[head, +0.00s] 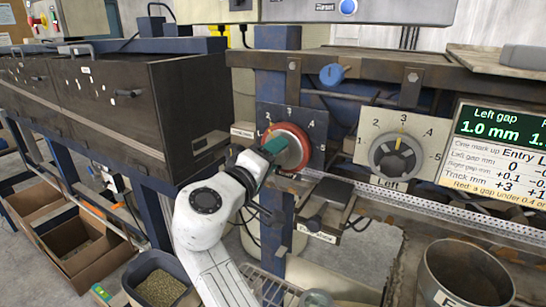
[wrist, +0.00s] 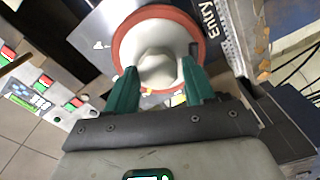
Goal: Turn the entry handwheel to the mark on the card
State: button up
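The entry handwheel (head: 290,148) has a red rim and pale hub. It sits on a dark plate (head: 312,123) with white numerals, 3 near the top. In the wrist view the handwheel (wrist: 158,18) faces me, beside a label reading "Entry". My gripper (head: 272,148) is at the wheel's face. In the wrist view the gripper's teal fingers (wrist: 160,80) stand open on either side of the hub knob (wrist: 157,65), with gaps visible. I cannot tell the wheel's exact setting. The card (head: 490,170) under the green display lists Entry and Left columns, partly cut off.
A grey handwheel labelled "Left" (head: 395,158) is right of the entry wheel, on a pale numbered plate. A blue knob (head: 331,74) is above. A dark cabinet (head: 150,110) stands left of my arm. A metal bucket (head: 465,275) is at lower right.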

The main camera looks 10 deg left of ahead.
jog(key=shift+o, duration=1.3)
jog(key=b+v, duration=0.2)
jog(key=v, duration=0.8)
jog(key=shift+s+b, duration=0.3)
jog(key=shift+s, duration=0.1)
jog(key=shift+a, duration=0.15)
